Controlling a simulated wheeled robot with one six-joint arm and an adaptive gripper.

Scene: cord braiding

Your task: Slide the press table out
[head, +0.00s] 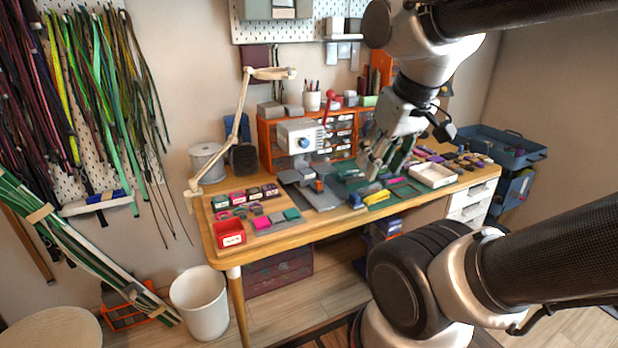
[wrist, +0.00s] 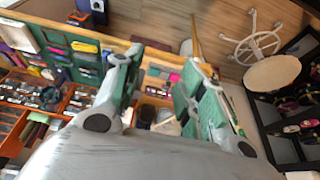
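The press (head: 300,137) is a light grey machine with a blue knob and a red-topped lever, standing at the back middle of the wooden workbench. Its grey press table (head: 322,197) is a flat plate that reaches from under the head towards the bench's front edge, with a small orange part near it. How far the plate is slid out is hard to tell. My gripper (head: 371,167) hangs above the bench, right of the press and apart from it. In the wrist view my gripper (wrist: 163,65) has its two green-padded fingers spread with nothing visibly held between them.
Small coloured boxes and a red box (head: 229,234) lie on the left of the bench. A green mat with a yellow bundle (head: 376,197) and a white tray (head: 433,176) lie to the right. A jointed lamp (head: 234,135) stands at the left.

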